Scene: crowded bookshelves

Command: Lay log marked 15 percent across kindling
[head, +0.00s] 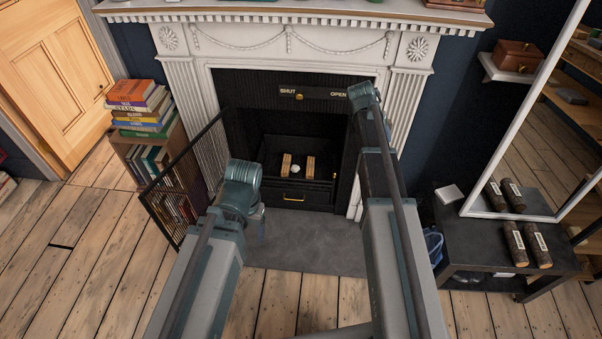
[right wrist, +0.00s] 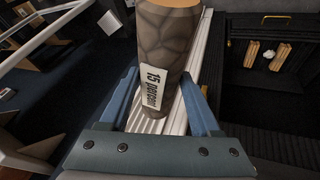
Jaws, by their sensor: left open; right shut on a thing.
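The log marked 15 percent (right wrist: 165,45) is dark, bark-covered and has a white label. My right gripper (right wrist: 160,85) is shut on it, with a blue finger on each side. In the head view the right gripper (head: 366,96) is raised in front of the mantel's right side, and the log is hidden there. The kindling, two pale sticks (head: 286,165), lies in the firebox with a small white lump between the sticks. It also shows at the right wrist view's upper right (right wrist: 283,54). My left gripper (head: 250,215) is open and empty before the hearth, left of the kindling.
A black mesh screen (head: 170,190) stands open at the fireplace's left. Above the firebox, a brass knob (head: 299,96) sits between SHUT and OPEN. Two labelled logs (head: 526,245) lie on the dark bench (head: 460,243), below a leaning mirror. Books are stacked at left.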

